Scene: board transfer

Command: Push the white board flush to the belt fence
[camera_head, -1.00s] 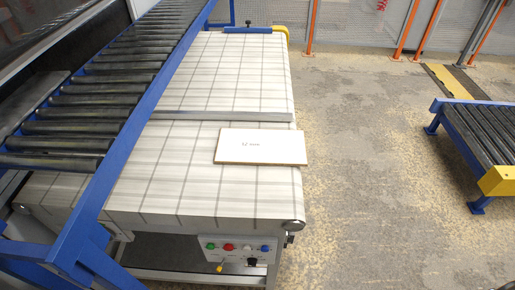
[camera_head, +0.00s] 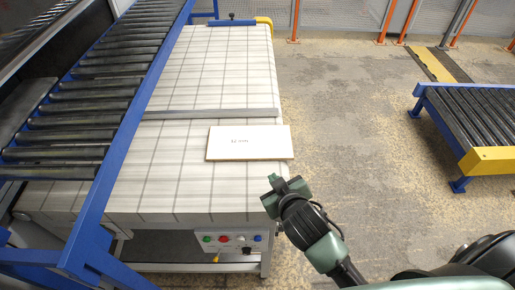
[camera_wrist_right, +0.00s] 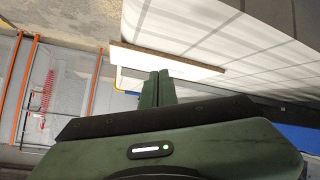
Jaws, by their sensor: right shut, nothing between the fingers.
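The white board (camera_head: 249,145) lies flat on the checked belt (camera_head: 160,185), its right end sticking out past the belt's right edge. The belt fence (camera_head: 210,115) is a grey metal strip across the belt, beyond the board. My left gripper is not in view.
A blue-framed roller conveyor (camera_head: 95,95) runs along the belt's left side. A control panel (camera_head: 230,239) with coloured buttons sits below the belt's front. Another roller conveyor (camera_head: 480,120) stands at the right. The floor (camera_head: 340,110) between is clear.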

